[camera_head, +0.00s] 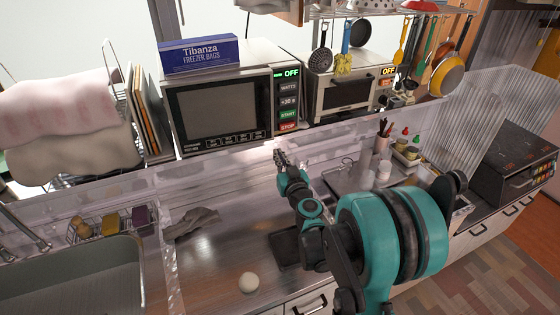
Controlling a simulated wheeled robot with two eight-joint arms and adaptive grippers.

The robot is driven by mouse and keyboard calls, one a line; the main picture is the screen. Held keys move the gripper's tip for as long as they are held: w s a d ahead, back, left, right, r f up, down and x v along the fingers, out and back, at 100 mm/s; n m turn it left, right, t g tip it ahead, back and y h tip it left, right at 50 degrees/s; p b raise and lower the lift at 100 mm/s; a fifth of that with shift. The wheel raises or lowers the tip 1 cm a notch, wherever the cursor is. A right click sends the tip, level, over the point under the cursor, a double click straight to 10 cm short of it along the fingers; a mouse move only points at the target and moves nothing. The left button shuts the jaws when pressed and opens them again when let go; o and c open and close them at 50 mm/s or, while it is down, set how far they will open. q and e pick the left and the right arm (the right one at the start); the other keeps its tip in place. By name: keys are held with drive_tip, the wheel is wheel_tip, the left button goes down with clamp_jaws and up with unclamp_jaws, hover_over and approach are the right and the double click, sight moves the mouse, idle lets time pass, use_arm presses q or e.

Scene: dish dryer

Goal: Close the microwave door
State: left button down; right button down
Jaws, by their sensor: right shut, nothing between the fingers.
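The microwave (217,108) stands on the raised shelf at the upper left of the middle. It has a dark door window and a black control panel (287,100) on its right side that reads OFF. Its door looks flush with the front, with no gap that I can see. My right arm reaches up from the lower right. My right gripper (280,158) is shut and empty, just in front of and below the microwave's lower right corner. It looks apart from the door. My left gripper is not in view.
A blue freezer bag box (198,53) lies on the microwave. A small oven (345,92) stands to its right, below hanging utensils. Cutting boards (147,112) and a towel rack are at left.

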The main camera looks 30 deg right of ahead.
sight(269, 134)
drive_tip(key=w, duration=0.3)
drive_tip(key=w+d+b, duration=0.1)
drive_tip(key=w, duration=0.2)
drive_tip(key=w+b, duration=0.1)
drive_tip(key=w, duration=0.2)
drive_tip(key=shift+d, duration=0.2)
drive_tip(key=shift+w, duration=0.15)
drive_tip(key=w+y, duration=0.1)
drive_tip(key=w+d+n+y, duration=0.1)
drive_tip(key=w, duration=0.1)
drive_tip(key=shift+w, duration=0.25)
drive_tip(key=shift+a+r, duration=0.1)
drive_tip(key=shift+s, duration=0.1)
